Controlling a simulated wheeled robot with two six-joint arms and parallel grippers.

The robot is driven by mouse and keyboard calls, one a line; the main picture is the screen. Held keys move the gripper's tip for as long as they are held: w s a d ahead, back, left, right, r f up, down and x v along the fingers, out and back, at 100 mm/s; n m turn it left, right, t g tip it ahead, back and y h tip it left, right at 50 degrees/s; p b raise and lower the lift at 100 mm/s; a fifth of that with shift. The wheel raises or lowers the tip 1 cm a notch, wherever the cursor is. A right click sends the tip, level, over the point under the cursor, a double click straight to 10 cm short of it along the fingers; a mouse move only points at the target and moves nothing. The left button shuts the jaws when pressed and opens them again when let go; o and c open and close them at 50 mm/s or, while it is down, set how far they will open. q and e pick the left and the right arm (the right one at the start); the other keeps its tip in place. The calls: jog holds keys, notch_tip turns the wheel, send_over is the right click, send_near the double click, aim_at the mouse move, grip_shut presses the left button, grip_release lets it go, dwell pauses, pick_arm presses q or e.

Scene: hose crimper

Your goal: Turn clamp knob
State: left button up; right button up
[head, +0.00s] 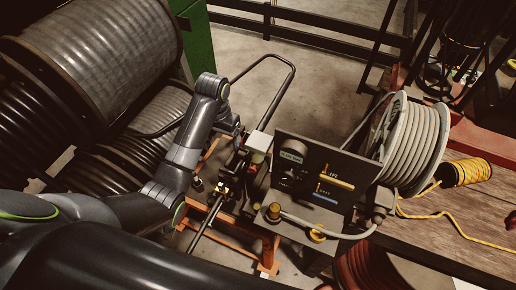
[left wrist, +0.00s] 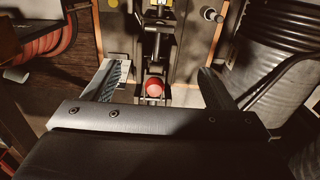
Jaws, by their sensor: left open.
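In the left wrist view a round red knob (left wrist: 154,88) sits on a dark clamp-like mechanism (left wrist: 156,50). I take it for the clamp knob, but the frames do not confirm this. My left gripper (left wrist: 163,84) is open, with one finger on each side of the red knob. The knob appears in the gap, nearer the left finger, and no contact shows. In the head view my left arm reaches over the crimper frame, and the gripper (head: 240,134) is partly hidden there. My right gripper is not in view.
A dark control panel (head: 327,180) with yellow and blue labels stands right of the gripper. A hose reel (head: 413,145) and a yellow rope spool (head: 466,172) are on the wooden bench (head: 450,225). Large cable drums (head: 105,45) fill the left. An orange frame (head: 268,254) stands below.

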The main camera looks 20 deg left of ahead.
pick_arm(q)
jog(key=b, duration=0.2)
send_near(228, 174)
jog(key=f, duration=0.3)
jog(key=w+f, duration=0.1)
jog(key=f, duration=0.2)
jog(key=shift+w+a+f, duration=0.15)
jog(key=shift+f, duration=0.85)
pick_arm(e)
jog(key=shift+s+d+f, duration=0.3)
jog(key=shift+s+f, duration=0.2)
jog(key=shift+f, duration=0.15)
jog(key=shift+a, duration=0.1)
pick_arm(q)
jog(key=c, duration=1)
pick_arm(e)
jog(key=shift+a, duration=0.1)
